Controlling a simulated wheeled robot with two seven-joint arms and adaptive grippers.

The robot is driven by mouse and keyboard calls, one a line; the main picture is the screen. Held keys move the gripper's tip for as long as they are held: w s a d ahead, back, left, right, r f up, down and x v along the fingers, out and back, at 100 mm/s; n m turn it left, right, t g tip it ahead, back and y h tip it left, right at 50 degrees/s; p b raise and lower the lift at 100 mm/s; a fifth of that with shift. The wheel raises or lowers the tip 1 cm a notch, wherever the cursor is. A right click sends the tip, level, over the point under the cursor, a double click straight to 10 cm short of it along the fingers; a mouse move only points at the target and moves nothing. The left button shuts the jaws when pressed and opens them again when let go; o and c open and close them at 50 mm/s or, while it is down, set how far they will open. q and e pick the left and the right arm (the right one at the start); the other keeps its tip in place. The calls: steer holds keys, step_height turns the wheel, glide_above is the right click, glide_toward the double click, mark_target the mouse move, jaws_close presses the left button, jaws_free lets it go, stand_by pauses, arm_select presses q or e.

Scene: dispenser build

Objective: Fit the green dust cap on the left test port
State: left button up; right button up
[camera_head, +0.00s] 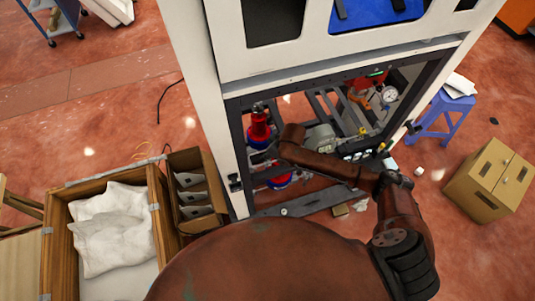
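A white dispenser cabinet (186,50) stands open at its lower bay. Inside on the left is a red fitting with a blue base (258,128), and a second red and blue part (280,182) sits below it. A pressure gauge (389,95) and red parts are at the back right. A small green spot (376,73) shows on the upper rail; I cannot tell whether it is the dust cap. I cannot pick out the left test port. My brown arm reaches in from the right, across the bay opening; its gripper fingers are hidden. My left gripper is not in view.
A wooden crate with white padding (70,250) and a divided cardboard box (180,160) stand left of the cabinet. A blue stool (446,110) and a closed carton (480,205) stand on the right. Small loose pieces lie on the floor by the opening.

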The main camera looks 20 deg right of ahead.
steer(key=shift+f+b, duration=0.45)
steer(key=shift+f, duration=0.95)
steer(key=o, duration=1.2)
steer(key=shift+c, duration=0.2)
steer(key=shift+o, duration=0.4)
steer(key=shift+o, duration=1.3)
steer(key=shift+r+p, duration=3.1)
steer(key=shift+p, duration=0.05)
